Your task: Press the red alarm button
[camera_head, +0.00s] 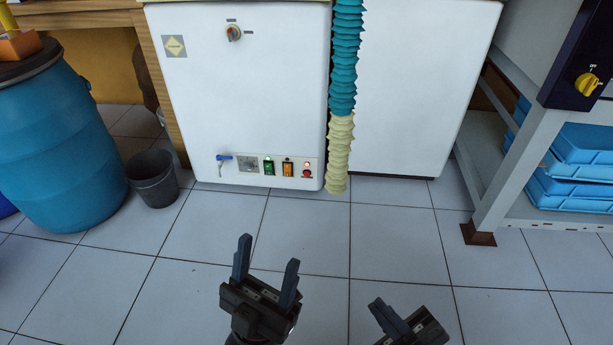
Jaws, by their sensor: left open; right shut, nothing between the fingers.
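The red alarm button (306,173) is a small red round on the panel strip low on the white cabinet's front, at the strip's right end. My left gripper (265,258) is open and empty, above the tiled floor in front of the cabinet. It is apart from the button, below it in the picture. My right gripper (390,312) is shut and empty near the bottom edge, further right and also apart from the panel. Nothing hides the button.
A ribbed hose (341,130) hangs just right. A blue barrel (60,140) and grey bucket (153,178) stand left; a metal rack (505,180) stands right. The floor between is clear.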

